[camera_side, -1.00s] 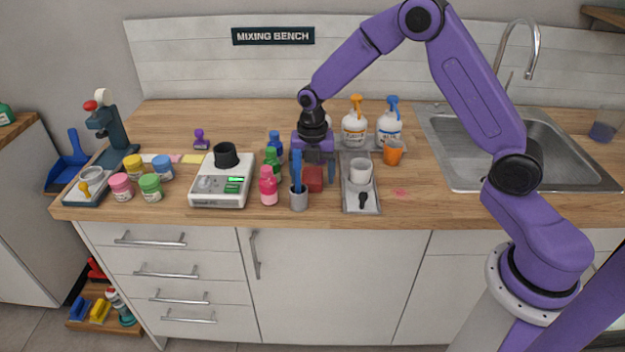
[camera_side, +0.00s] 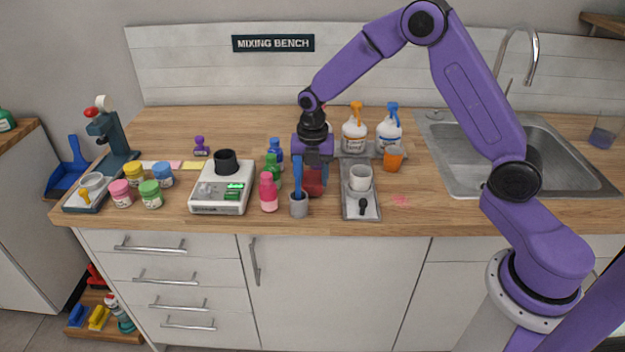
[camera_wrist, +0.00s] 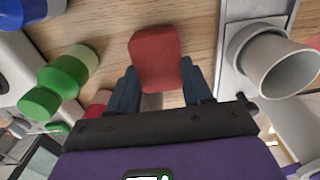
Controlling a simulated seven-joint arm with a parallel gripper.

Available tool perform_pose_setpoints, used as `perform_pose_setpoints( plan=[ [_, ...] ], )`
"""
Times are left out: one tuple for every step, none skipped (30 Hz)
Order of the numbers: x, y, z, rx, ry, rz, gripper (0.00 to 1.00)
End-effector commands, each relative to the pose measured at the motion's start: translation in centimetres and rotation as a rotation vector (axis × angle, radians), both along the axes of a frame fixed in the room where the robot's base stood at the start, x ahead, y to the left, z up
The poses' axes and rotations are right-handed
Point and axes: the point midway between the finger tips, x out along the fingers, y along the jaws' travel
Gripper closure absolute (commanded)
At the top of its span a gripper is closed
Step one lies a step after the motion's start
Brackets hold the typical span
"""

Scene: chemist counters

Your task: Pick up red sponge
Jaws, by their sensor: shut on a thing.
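The red sponge (camera_side: 314,183) is on the wooden counter between the grey cup and the grey tray. In the wrist view the sponge (camera_wrist: 156,60) shows as a red block between the blue fingers. My gripper (camera_side: 314,182) points down at the sponge and is shut on it. The fingers also show in the wrist view (camera_wrist: 160,88), one on each side of the sponge. The side view does not show clearly whether the sponge touches the counter.
A grey tray (camera_side: 351,208) with a white cup (camera_side: 361,178) and a black-ended tool is close on the right. White spray bottles (camera_side: 355,133) stand behind.

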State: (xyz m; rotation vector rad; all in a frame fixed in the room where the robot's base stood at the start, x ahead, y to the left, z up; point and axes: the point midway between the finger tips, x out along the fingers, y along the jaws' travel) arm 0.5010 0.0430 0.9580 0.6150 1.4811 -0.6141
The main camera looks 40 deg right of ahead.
Motion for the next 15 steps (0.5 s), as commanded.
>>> perform_pose_setpoints(
  plan=[
    [0.0,0.0,0.6,0.001,-0.002,0.000,0.82],
    [0.0,0.0,1.1,0.001,-0.002,0.000,0.82],
    [0.1,0.1,1.7,0.001,-0.004,0.001,0.82],
    [0.0,0.1,2.1,0.001,-0.004,0.001,0.82],
    [-0.3,0.0,2.5,0.001,-0.002,0.002,0.82],
    [-0.7,0.0,2.9,0.001,-0.001,0.001,0.82],
    [-1.0,0.0,3.3,0.001,-0.002,0.001,0.82],
    [-1.4,-0.1,3.7,0.001,-0.002,0.001,0.82],
    [-1.9,-0.1,4.2,0.001,-0.002,0.001,0.82],
    [-2.2,-0.2,4.7,0.001,-0.002,0.001,0.82],
    [-2.6,-0.2,5.2,0.001,-0.002,0.001,0.82],
    [-3.2,-0.2,5.8,0.001,-0.004,0.001,0.82],
    [-3.6,-0.3,6.3,0.001,-0.004,0.001,0.82],
    [-4.0,-0.3,6.9,0.001,-0.004,0.001,0.82],
    [-4.6,-0.4,7.6,0.001,-0.004,0.002,0.82]
  ],
)
